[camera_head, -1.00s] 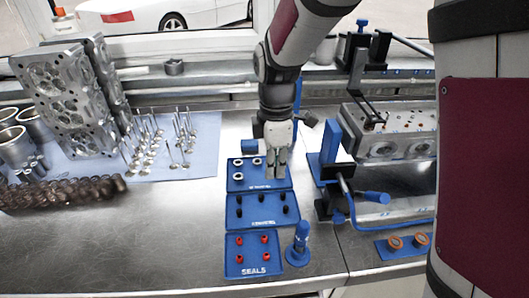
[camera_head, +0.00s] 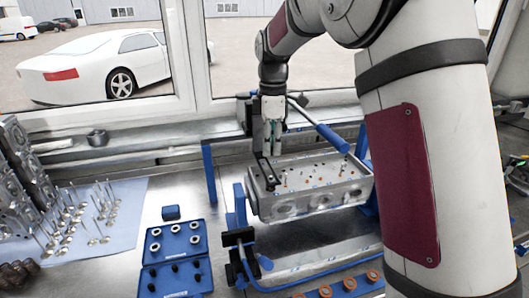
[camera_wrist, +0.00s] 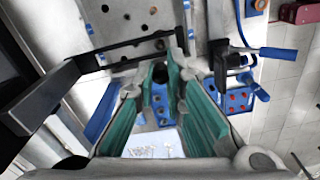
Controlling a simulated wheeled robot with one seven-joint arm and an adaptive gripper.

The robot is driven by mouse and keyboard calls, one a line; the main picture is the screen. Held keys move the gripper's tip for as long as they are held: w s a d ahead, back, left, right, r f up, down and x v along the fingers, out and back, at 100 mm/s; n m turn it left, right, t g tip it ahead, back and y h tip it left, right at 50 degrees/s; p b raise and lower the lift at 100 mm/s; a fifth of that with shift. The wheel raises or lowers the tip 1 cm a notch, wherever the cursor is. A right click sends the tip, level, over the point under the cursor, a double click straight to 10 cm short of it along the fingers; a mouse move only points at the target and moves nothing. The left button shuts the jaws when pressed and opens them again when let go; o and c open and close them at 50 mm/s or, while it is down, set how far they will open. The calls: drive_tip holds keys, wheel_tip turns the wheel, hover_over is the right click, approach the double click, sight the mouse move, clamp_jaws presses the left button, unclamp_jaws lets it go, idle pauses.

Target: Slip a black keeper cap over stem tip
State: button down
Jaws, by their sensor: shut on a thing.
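My gripper (camera_head: 272,150) is above the far left part of the grey cylinder head (camera_head: 318,200), pointing down. In the wrist view its green-lined fingers (camera_wrist: 160,68) are closed on a small dark piece (camera_wrist: 160,73), which looks like a black keeper cap; the fingers hide much of it. The cylinder head's top carries several small tips and orange-brown seals. I cannot tell which stem tip lies under the gripper, or whether the cap touches one. More black keeper caps (camera_head: 175,268) sit in a blue tray (camera_head: 163,282).
A black clamp arm (camera_head: 264,172) and a blue-handled lever (camera_head: 331,138) stand close to my gripper. A blue tray with pale rings (camera_head: 157,232) lies left of the head. Loose valves (camera_head: 85,220) stand on a blue cloth. Red seals (camera_wrist: 238,98) show in the wrist view.

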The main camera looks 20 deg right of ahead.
sight(271, 176)
drive_tip(key=shift+f, duration=2.85)
drive_tip(key=shift+f+b, duration=0.35)
drive_tip(key=shift+f, duration=0.6)
drive_tip(key=c, duration=1.6)
unclamp_jaws()
